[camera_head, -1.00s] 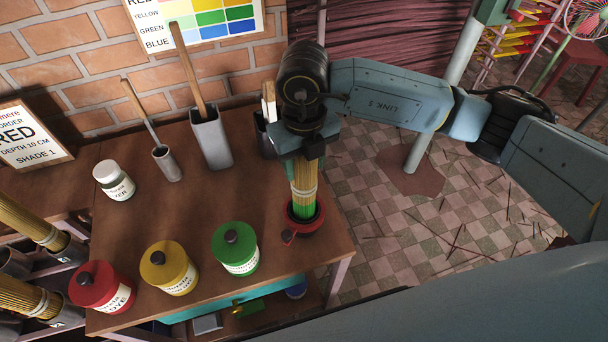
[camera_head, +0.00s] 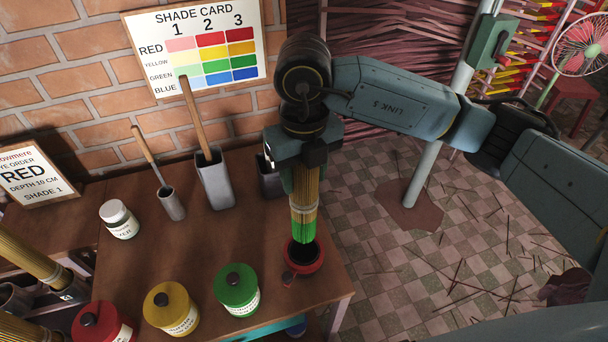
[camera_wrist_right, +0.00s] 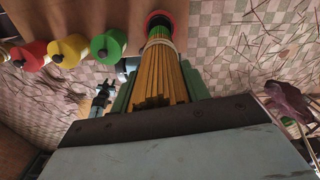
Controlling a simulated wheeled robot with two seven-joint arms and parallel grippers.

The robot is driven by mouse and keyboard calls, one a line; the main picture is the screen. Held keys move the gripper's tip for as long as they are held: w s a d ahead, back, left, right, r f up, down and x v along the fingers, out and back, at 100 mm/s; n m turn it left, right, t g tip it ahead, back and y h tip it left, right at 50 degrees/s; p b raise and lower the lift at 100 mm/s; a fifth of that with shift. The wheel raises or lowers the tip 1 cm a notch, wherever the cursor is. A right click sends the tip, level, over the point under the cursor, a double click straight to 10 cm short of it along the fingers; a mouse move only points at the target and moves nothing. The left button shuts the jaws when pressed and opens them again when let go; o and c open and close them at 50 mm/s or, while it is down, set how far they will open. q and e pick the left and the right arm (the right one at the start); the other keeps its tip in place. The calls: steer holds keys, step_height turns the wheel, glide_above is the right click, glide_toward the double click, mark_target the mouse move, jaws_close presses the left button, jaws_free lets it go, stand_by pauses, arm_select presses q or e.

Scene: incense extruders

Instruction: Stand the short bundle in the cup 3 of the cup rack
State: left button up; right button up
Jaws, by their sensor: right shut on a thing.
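My right gripper (camera_head: 302,160) is shut on the short bundle (camera_head: 304,205), tan sticks with a pale band and a green lower end. The bundle hangs upright with its green tip just above the red pot (camera_head: 322,262). In the right wrist view the bundle (camera_wrist_right: 162,80) runs away from the jaws towards the pot (camera_wrist_right: 158,18). Part of the cup rack shows at the left edge: a dark labelled cup (camera_head: 74,291) holds another bundle. I cannot make out which cup is cup 3. A small dark jaw-like part in the right wrist view looks like my left gripper (camera_wrist_right: 103,95); its opening is unclear.
Red (camera_head: 100,325), yellow (camera_head: 171,307) and green (camera_head: 237,289) dye jars stand along the table's front. A white jar (camera_head: 119,220) and grey holders with sticks (camera_head: 214,182) stand behind. An order card (camera_head: 38,175) reads RED, shade 1.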

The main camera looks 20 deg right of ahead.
steer(key=shift+r+p, duration=1.45)
steer(key=shift+r, duration=1.2)
